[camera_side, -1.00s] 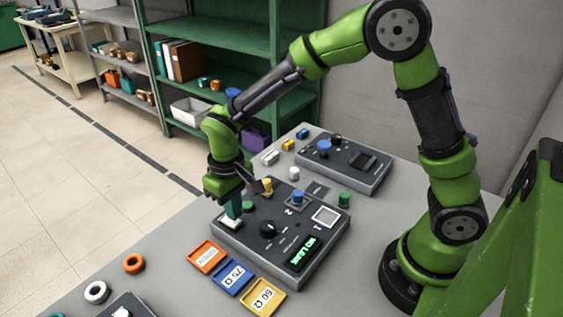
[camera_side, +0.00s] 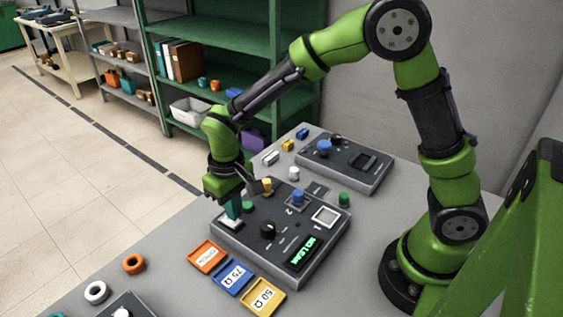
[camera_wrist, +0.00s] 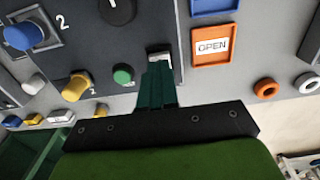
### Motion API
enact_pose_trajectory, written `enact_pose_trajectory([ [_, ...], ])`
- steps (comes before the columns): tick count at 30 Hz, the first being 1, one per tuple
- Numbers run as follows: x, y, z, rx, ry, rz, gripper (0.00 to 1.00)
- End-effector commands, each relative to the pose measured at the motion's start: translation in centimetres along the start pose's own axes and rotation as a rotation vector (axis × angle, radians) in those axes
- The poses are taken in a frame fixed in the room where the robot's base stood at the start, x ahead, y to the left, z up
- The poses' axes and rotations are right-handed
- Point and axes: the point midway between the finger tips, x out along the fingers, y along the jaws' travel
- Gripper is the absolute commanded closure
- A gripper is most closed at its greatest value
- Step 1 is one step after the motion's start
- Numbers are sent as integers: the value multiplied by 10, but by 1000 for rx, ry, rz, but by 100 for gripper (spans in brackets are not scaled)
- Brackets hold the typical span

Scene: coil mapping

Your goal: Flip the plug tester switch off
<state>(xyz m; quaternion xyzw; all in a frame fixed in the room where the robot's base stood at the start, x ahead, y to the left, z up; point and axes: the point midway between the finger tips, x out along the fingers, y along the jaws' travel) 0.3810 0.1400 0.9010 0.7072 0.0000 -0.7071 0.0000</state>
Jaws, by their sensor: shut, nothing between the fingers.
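In the wrist view the fingertips (camera_wrist: 158,68) cover part of the switch. I cannot tell its position or whether the tips touch it.
Orange, blue and yellow labelled trays (camera_side: 234,277) lie in front of the box. A second control box (camera_side: 343,165) is behind. Orange and white rings (camera_side: 96,292) lie at the left.

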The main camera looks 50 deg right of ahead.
Motion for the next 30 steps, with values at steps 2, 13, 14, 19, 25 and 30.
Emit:
enact_pose_trajectory([
  [2, 1, 0, 0, 0, -1, 0, 100],
  [13, 7, 0, 0, 0, 0, 0, 100],
  [14, 7, 0, 0, 0, -1, 0, 100],
  [19, 10, 0, 0, 0, -1, 0, 100],
  [25, 13, 0, 0, 1, -1, 0, 100],
  [30, 15, 0, 0, 0, -1, 0, 100],
])
